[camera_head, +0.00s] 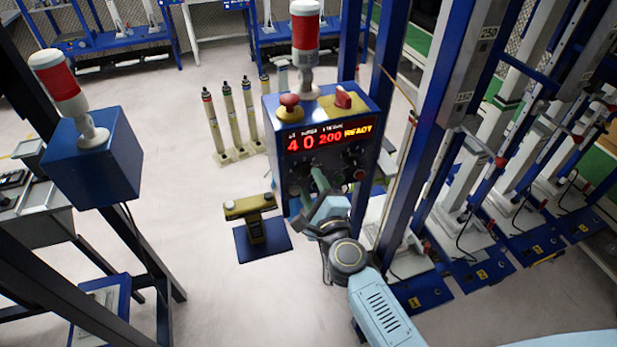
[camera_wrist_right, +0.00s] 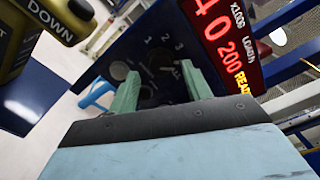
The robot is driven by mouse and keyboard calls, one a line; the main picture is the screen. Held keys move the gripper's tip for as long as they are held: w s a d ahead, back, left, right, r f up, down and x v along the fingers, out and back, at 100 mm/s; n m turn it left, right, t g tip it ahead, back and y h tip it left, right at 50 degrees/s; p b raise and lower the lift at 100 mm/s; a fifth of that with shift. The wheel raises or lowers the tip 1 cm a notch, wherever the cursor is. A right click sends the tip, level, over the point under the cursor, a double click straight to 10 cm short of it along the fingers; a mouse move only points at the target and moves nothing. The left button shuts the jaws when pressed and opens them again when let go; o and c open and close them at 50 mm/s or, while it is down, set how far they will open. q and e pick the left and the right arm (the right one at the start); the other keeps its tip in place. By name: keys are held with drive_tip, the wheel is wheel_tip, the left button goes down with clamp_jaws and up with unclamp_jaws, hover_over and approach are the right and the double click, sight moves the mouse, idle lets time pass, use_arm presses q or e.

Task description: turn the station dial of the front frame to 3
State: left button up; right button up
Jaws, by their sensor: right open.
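The front frame's blue control box (camera_head: 270,140) stands in the middle of the head view, with a lit red display (camera_head: 330,136) reading 40, 200 and READY. In the right wrist view the station dial (camera_wrist_right: 166,68) sits on the dark panel under the numbers 1, 2 and 3. I cannot tell which number it points to. My right gripper (camera_head: 308,182) is open in front of the panel. Its green fingers (camera_wrist_right: 160,72) stand either side of the dial; contact is unclear. In the head view the gripper and arm partly hide the lower panel. My left gripper is not in view.
A red mushroom button (camera_head: 289,102), a red switch (camera_head: 343,97) and a red-white lamp (camera_head: 305,35) top the box. A yellow pendant marked DOWN (camera_wrist_right: 60,15) is close at left in the wrist view. Blue frame posts (camera_head: 420,130) stand right.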

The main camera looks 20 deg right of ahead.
sight(307, 176)
drive_tip(key=shift+w, duration=1.5)
drive_tip(key=c, duration=1)
